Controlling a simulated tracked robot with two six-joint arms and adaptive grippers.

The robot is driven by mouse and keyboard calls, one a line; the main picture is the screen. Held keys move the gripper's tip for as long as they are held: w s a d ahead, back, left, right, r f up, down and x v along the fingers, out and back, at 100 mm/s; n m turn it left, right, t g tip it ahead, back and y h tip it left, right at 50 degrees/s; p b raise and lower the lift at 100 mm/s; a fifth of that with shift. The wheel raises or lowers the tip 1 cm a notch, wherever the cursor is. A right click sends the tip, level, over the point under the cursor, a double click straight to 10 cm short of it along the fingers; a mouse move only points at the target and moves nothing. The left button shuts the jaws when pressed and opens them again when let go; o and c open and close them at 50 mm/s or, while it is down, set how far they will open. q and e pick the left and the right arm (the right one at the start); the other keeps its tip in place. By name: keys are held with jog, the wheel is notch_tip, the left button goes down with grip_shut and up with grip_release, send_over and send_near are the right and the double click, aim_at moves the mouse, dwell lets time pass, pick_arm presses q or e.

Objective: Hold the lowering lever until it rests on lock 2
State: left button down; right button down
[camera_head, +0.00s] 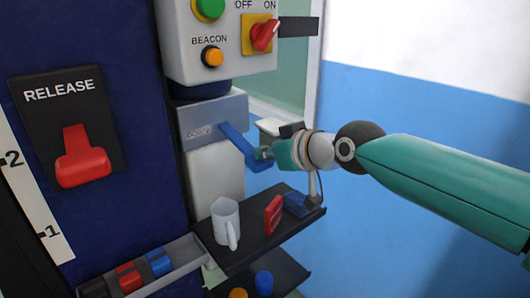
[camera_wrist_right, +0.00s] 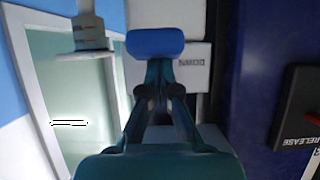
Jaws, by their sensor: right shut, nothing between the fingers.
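The blue lowering lever (camera_head: 236,145) sticks out from a grey box (camera_head: 213,120) marked DOWN and slants down to the right. My right gripper (camera_head: 263,153) is shut and empty, with its tips at the lever's outer end. In the right wrist view, the lever's blue end (camera_wrist_right: 155,42) lies just beyond my fingertips (camera_wrist_right: 158,72); whether they touch it I cannot tell. A white scale strip (camera_head: 35,190) at the far left carries marks 1 and 2. No lock shows clearly. My left gripper is out of view.
A red release handle (camera_head: 80,157) is on the dark blue column. A control box (camera_head: 225,40) with a red switch sits above the lever. Below, a dark shelf (camera_head: 258,248) holds a white mug (camera_head: 226,222) and a red item (camera_head: 273,214). A bin (camera_head: 150,280) holds small coloured parts.

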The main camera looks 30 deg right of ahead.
jog(key=shift+r+p, duration=0.35)
jog(key=shift+r, duration=0.05)
jog(key=s+r+p, duration=0.2)
jog(key=s+r, duration=0.6)
jog(key=s, duration=0.1)
jog(key=shift+s+d, duration=0.25)
jog(key=shift+d, duration=0.1)
